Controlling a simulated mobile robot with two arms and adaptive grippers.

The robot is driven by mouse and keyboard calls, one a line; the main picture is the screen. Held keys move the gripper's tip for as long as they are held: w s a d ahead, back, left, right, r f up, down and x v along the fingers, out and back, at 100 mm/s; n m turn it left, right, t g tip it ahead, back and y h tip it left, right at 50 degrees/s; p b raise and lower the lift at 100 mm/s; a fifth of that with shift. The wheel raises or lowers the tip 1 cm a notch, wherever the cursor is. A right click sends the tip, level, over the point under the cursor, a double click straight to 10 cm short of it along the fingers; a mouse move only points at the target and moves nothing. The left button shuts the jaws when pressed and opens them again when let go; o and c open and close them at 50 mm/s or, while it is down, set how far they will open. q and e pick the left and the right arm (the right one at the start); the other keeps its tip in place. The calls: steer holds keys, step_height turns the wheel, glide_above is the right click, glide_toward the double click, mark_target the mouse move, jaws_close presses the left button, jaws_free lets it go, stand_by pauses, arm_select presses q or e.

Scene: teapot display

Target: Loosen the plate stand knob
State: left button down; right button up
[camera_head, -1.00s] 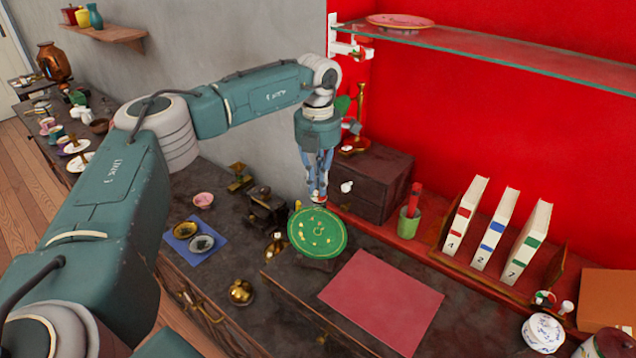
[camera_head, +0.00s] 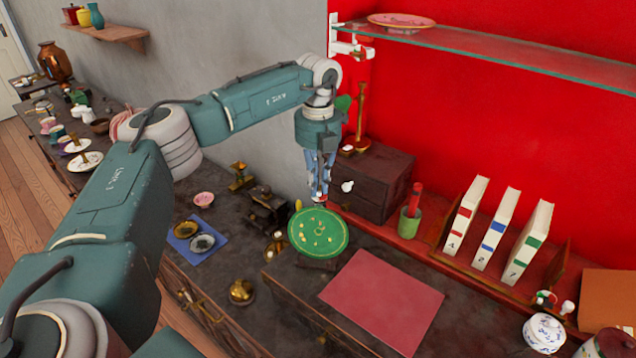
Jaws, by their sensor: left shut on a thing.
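A green plate (camera_head: 318,232) with gold marks leans on a dark stand (camera_head: 318,264) on the dark counter, left of a red mat. My left gripper (camera_head: 319,199) points down just behind the plate's top edge. My right gripper is not in view.
A red mat (camera_head: 383,299) lies flat right of the plate. A dark drawer box (camera_head: 371,184) stands close behind my left gripper. A brass pot (camera_head: 241,291) and a blue mat (camera_head: 199,239) with small bowls are to the left. A glass shelf (camera_head: 510,57) hangs above right.

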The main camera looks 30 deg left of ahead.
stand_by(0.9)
arm_select(q)
steer(key=c, duration=1.7)
jaws_free()
steer(key=shift+c, duration=0.2)
step_height(320, 180, up, 12)
